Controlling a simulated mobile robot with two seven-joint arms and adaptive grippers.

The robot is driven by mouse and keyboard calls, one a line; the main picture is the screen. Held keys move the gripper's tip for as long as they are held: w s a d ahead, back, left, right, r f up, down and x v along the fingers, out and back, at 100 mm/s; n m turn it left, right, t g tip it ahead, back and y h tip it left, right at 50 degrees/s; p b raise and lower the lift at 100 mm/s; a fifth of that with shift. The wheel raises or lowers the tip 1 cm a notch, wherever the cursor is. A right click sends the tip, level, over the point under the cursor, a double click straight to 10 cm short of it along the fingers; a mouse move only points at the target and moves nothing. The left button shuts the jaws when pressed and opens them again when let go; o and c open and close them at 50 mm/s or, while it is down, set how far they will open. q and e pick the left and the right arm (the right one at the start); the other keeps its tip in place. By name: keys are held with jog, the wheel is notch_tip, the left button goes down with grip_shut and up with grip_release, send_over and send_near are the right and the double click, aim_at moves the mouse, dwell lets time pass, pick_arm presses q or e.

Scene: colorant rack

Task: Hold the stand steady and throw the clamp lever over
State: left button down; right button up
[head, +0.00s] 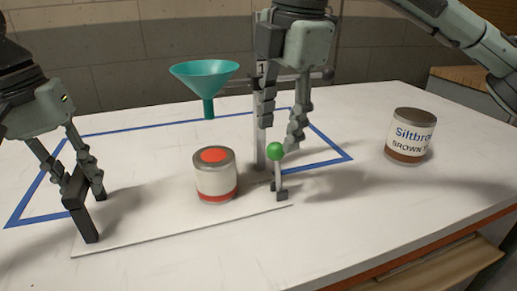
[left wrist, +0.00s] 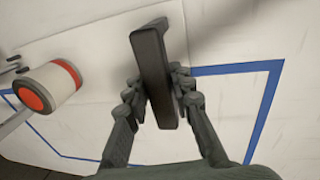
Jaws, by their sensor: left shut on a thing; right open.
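The stand has a thin white base plate (head: 150,232), an upright grey post (head: 259,140) and a black handle (head: 80,205) at its left end. My left gripper (head: 84,193) is shut on that handle; the left wrist view shows its fingers on both sides of the black bar (left wrist: 152,75). The clamp lever (head: 281,178) stands almost upright beside the post's foot, with a green ball knob (head: 275,151) on top. My right gripper (head: 280,133) is open, pointing down just above the knob. Whether a finger touches the knob is unclear.
A teal funnel (head: 205,80) is held up at the stand, above a red-topped can (head: 216,180) on the plate. A brown-banded labelled can (head: 408,138) stands at the right. Blue tape (head: 330,150) outlines an area on the white table (head: 330,240); the front right is clear.

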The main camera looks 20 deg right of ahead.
aim_at(276, 143)
jog(key=shift+w+a+f, duration=0.1)
jog(key=shift+w+f, duration=0.15)
jog(key=shift+f, duration=1.15)
jog(key=shift+w+f, duration=0.2)
jog(key=shift+f, duration=1.15)
grip_shut()
